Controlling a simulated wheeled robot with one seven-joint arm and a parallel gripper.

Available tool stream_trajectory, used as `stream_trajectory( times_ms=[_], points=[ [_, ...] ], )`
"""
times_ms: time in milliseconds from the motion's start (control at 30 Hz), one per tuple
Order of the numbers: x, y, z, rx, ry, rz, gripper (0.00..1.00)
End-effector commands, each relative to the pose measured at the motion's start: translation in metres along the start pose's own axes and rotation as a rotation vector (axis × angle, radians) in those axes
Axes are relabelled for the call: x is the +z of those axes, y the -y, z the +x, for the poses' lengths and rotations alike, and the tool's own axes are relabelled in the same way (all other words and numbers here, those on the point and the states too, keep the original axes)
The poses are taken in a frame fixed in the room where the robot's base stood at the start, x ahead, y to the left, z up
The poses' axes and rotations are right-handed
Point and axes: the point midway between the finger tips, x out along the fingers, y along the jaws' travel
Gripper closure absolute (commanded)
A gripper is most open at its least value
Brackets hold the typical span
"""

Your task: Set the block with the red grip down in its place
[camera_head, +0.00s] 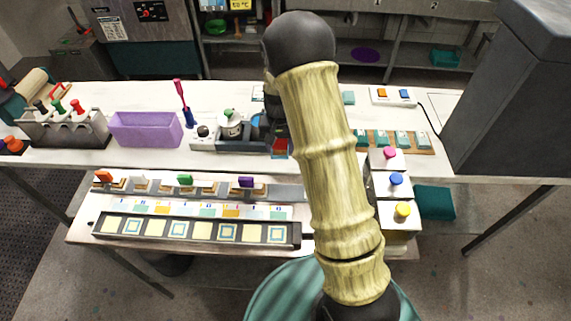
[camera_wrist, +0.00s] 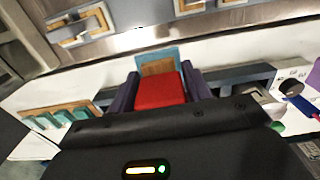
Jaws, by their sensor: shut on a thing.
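My gripper (camera_wrist: 161,85) is shut on the red grip (camera_wrist: 160,90) of a block. The block's teal and tan end (camera_wrist: 158,62) shows beyond the grip in the wrist view. In the head view my arm partly hides the gripper, and a bit of the red grip (camera_head: 280,146) shows near the white table's front edge. A grey rail (camera_head: 222,190) in front carries blocks with orange (camera_head: 103,175), white, green (camera_head: 184,179) and purple (camera_head: 246,181) grips. Its right end is partly behind my arm. I cannot tell which place belongs to the red-grip block.
A lower tray (camera_head: 197,231) of cream and blue-framed squares lies in front of the rail. A purple bin (camera_head: 146,128) and a rack of coloured handles (camera_head: 64,127) stand at left.

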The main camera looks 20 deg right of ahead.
Motion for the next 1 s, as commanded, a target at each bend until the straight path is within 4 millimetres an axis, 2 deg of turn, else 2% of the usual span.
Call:
stream_trajectory(
  times_ms=[267, 600, 700, 1000],
  points=[
    [0.009, -0.005, -0.001, 0.002, 0.003, 0.006, 0.81],
    [0.056, -0.02, 0.01, 0.003, 0.004, 0.019, 0.81],
    [0.064, -0.022, 0.014, 0.001, 0.002, 0.02, 0.81],
    [0.066, -0.022, 0.018, -0.001, -0.002, 0.019, 0.81]
  ],
)
